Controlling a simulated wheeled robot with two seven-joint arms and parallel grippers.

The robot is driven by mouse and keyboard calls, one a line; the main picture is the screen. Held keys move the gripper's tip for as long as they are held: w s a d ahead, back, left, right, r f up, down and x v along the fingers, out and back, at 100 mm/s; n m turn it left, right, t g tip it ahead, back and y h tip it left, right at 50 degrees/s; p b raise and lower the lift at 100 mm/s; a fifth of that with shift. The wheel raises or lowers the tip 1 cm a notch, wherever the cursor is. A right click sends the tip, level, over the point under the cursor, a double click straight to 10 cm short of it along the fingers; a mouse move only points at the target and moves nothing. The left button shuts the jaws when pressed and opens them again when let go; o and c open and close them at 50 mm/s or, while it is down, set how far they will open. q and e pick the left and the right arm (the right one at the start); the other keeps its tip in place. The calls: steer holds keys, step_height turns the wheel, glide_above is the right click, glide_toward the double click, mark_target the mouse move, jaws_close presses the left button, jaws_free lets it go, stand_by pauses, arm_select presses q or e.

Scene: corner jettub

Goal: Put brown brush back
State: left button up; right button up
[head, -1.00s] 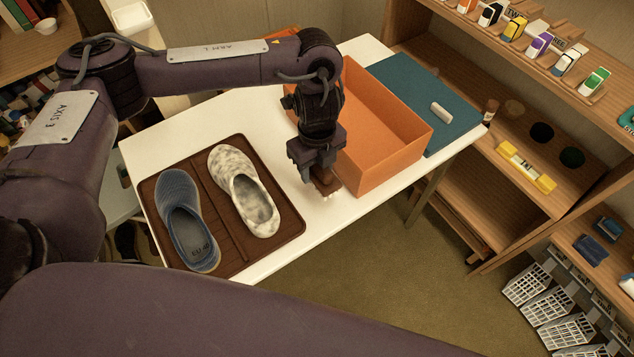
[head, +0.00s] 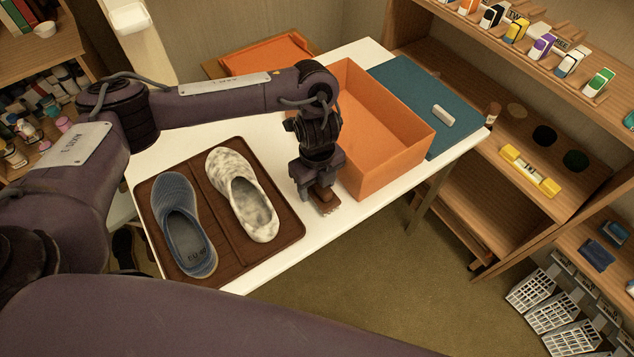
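My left gripper (head: 322,190) points down over the white table (head: 268,262), between the pale speckled clog and the orange box. It is shut on a small brown brush (head: 326,206) with pale bristles along its lower edge. The brush is near the front part of the table; whether it touches the table top is hard to tell. The gripper hides its upper part. My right gripper is not in view.
A blue clog (head: 172,192) and the speckled clog (head: 228,168) lie on a brown mat (head: 296,238). The open orange box (head: 385,172) stands right of the gripper. A teal mat (head: 408,82) bears a white block (head: 443,115). A yellow-ended item (head: 530,171) is on the shelf.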

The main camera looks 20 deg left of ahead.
arm_select(q)
steer(key=shift+o, duration=0.9)
steer(key=shift+r, duration=0.3)
step_height(320, 180, up, 12)
steer(key=p, duration=0.3)
steer(key=shift+f, duration=0.1)
steer(key=shift+d+f, duration=0.1)
